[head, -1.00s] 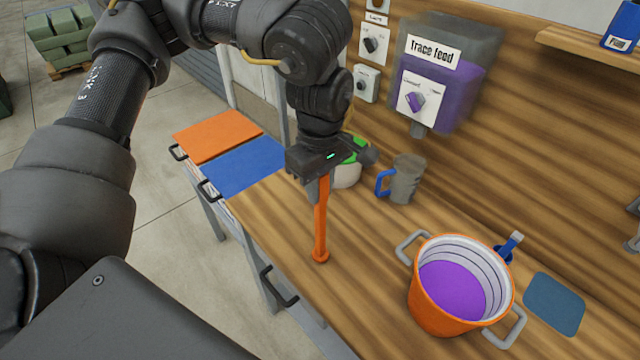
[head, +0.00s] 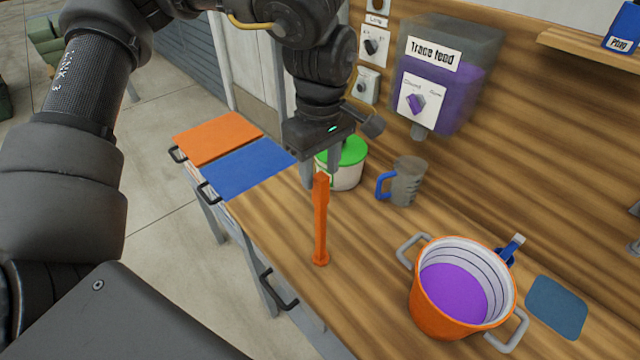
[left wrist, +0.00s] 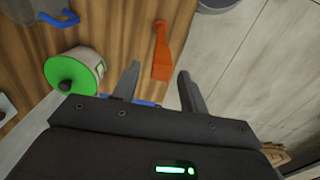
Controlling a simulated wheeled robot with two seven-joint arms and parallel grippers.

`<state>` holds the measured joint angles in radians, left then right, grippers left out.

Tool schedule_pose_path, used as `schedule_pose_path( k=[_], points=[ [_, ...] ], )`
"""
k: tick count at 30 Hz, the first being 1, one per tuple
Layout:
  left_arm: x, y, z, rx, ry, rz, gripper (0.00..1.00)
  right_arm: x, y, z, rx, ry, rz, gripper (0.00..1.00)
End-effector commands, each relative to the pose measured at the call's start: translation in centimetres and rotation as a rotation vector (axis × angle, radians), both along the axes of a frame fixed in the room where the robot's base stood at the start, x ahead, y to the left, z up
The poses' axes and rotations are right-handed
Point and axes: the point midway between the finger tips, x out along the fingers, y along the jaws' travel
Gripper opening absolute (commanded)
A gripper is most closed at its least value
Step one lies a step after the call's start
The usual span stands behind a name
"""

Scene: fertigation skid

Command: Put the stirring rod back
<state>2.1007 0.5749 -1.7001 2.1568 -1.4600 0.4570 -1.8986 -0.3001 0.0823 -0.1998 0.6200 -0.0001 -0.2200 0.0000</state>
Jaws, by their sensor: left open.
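The orange stirring rod (head: 321,220) appears to stand upright on the wooden bench near its front edge, its wider end at the top and its lower end at the bench top. My left gripper (head: 320,174) is open just above the rod's upper end and does not hold it. In the left wrist view the rod (left wrist: 161,58) shows just beyond and between my open left fingers (left wrist: 159,72). The orange pot (head: 425,300) with purple liquid stands to the right on the bench. My right gripper is not in view.
A white tub with a green lid (head: 350,152) stands behind my left gripper. A grey mug with a blue handle (head: 405,182) is right of it. The Trace feed tank (head: 450,75) hangs on the wall. A blue mat (head: 556,306) lies right of the pot.

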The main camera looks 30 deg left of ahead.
Motion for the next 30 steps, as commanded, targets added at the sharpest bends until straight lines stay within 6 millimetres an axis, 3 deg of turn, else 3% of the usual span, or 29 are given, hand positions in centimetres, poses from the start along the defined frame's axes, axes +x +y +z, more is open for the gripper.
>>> schedule_pose_path(
  k=[6, 12, 30],
  points=[
    [0.0, 0.0, 4.4, 0.000, -0.004, 0.002, 0.43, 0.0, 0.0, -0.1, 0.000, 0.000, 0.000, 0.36],
    [0.0, 0.0, 6.5, 0.001, 0.000, 0.000, 0.43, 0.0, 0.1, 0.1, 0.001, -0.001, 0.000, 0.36],
    [0.0, 0.0, 6.8, 0.000, 0.001, 0.000, 0.43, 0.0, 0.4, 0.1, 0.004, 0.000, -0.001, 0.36]
  ],
)
